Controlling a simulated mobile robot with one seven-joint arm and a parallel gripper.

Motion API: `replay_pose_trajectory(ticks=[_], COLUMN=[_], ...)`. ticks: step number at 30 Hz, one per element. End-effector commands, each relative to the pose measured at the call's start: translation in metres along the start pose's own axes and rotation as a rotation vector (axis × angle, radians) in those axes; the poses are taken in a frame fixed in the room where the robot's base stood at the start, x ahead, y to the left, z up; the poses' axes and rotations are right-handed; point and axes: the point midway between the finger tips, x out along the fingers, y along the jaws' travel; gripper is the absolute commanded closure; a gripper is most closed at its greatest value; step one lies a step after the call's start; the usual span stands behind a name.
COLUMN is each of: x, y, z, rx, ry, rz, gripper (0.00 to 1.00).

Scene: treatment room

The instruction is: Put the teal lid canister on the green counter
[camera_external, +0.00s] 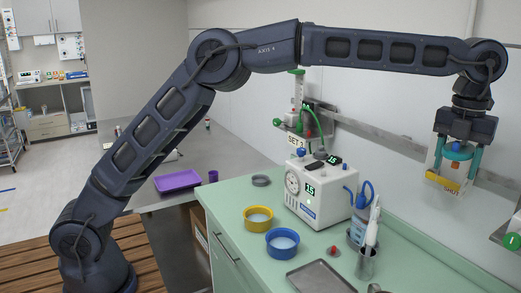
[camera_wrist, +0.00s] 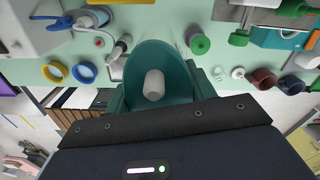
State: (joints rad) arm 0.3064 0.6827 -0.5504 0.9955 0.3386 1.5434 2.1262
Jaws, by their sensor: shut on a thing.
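The teal lid canister (camera_external: 443,183), a pale container with a yellow label, hangs in my gripper (camera_external: 457,158) at the right of the external view. Its teal lid faces up between the teal fingers, which are shut on it. In the wrist view the lid (camera_wrist: 150,55) shows as a teal disc with a pale knob; it hides most of the body. The green counter (camera_external: 232,196) lies below. The canister is held clearly above the counter, near the back wall. The wrist view shows the counter (camera_wrist: 150,22) beyond the lid.
A white device (camera_external: 318,190), yellow bowl (camera_external: 257,224), blue bowl (camera_external: 282,251), metal tray (camera_external: 318,278) and metal cup (camera_external: 366,264) stand on the counter. A purple tray (camera_external: 178,181) lies on the grey worktop. A green cylinder (camera_wrist: 199,44) and dark red cups (camera_wrist: 263,80) show in the wrist view.

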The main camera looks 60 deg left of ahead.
Motion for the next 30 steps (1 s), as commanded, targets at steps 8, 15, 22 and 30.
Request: replay_pose_trajectory(ticks=[8,15,22,30], x=[0.075,0.106,0.154,0.210], y=[-0.015,-0.017,-0.016,-0.017], z=[-0.005,-0.005,-0.005,-0.005], rx=[0.141,0.166,0.165,0.165], ry=[0.001,0.001,0.003,0.002], rz=[0.001,0.000,0.001,0.000], gripper=[0.74,0.74,0.74,0.74])
